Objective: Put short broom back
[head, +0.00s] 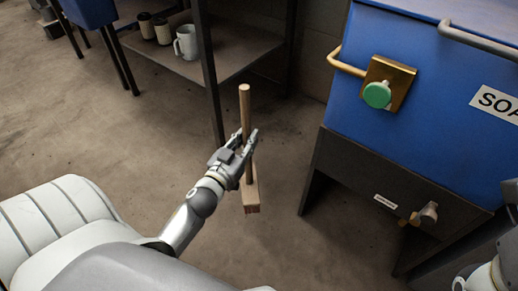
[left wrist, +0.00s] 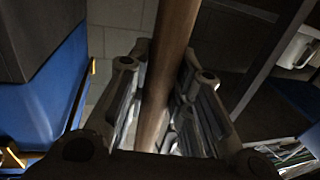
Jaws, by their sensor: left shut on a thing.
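The short broom has a wooden handle (head: 244,108) and a block-shaped head (head: 250,197) at its lower end. My left gripper (head: 249,145) is shut on the handle around its middle and holds the broom nearly upright in front of the shelf. In the left wrist view the handle (left wrist: 168,65) runs between the two sets of fingers (left wrist: 160,95). The fingers hide part of the handle in the head view. Part of my right arm shows at the lower right edge; its fingertips cannot be made out.
A blue cabinet (head: 425,95) with a green knob (head: 377,94) and a brass handle stands on a dark base (head: 400,185) at right. A shelf (head: 228,62) behind the broom holds a grey mug (head: 186,43) and two dark cups. Open floor (head: 110,130) lies at left.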

